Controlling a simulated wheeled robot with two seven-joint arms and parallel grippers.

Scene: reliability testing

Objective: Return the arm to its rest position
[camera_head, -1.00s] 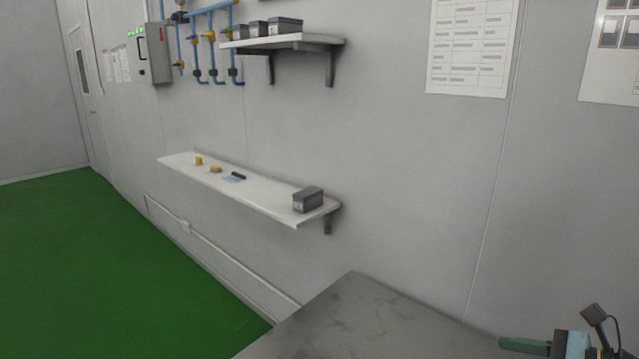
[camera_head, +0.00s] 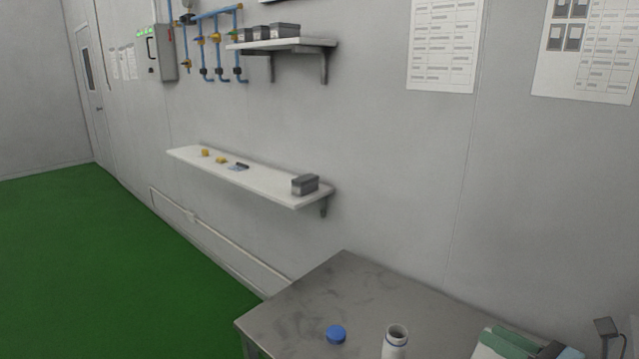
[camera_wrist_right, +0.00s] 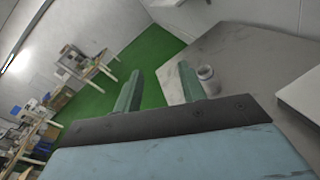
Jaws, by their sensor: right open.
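The gripper is open and empty. A white open-topped bottle (camera_head: 395,343) stands upright on the grey table, left of the gripper in the head view. It also shows beside the right-hand finger in the wrist view (camera_wrist_right: 207,74). A blue cap (camera_head: 336,333) lies on the table left of the bottle. My left gripper is in neither view.
The grey table (camera_head: 330,290) has a clear far part. A white wall shelf (camera_head: 245,177) holds a grey box (camera_head: 305,184) and small items. A higher shelf (camera_head: 285,44) holds dark boxes. Green floor (camera_head: 110,270) is open at the left.

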